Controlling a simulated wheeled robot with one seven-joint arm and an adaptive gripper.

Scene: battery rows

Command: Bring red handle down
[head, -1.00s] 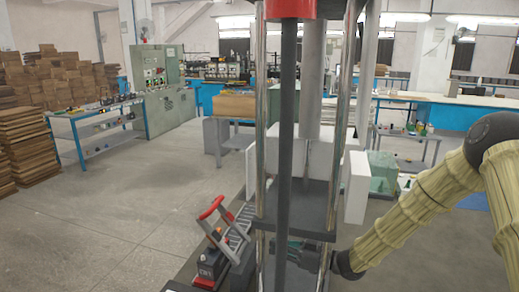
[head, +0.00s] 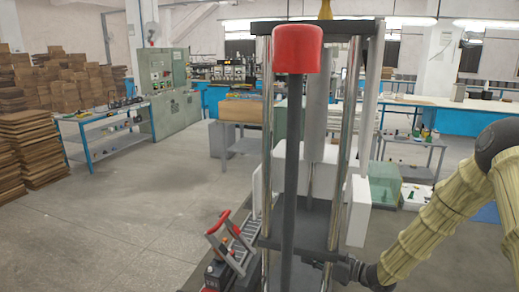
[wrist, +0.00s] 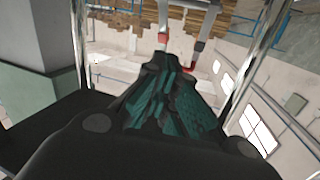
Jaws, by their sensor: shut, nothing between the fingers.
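The large red handle (head: 297,48) is a rounded red cap on top of a dark upright bar (head: 291,160), at the front of the tall press frame in the head view. A smaller red-framed handle (head: 216,222) stands tilted on a low device left of the press. My gripper (head: 312,262) is low behind the bar, far below the large red handle, and partly hidden. In the wrist view my gripper (wrist: 168,62) is shut and empty, pointing up between chrome posts. Small red parts (wrist: 191,67) show past its tips; I cannot tell whether they are the handle.
Chrome posts (head: 345,140) flank the work space inside the press. A dark platform (head: 320,222) lies just above my gripper. White panels (head: 357,212) stand at the right. Open floor (head: 130,215) lies to the left, with a blue-legged table (head: 100,117) beyond.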

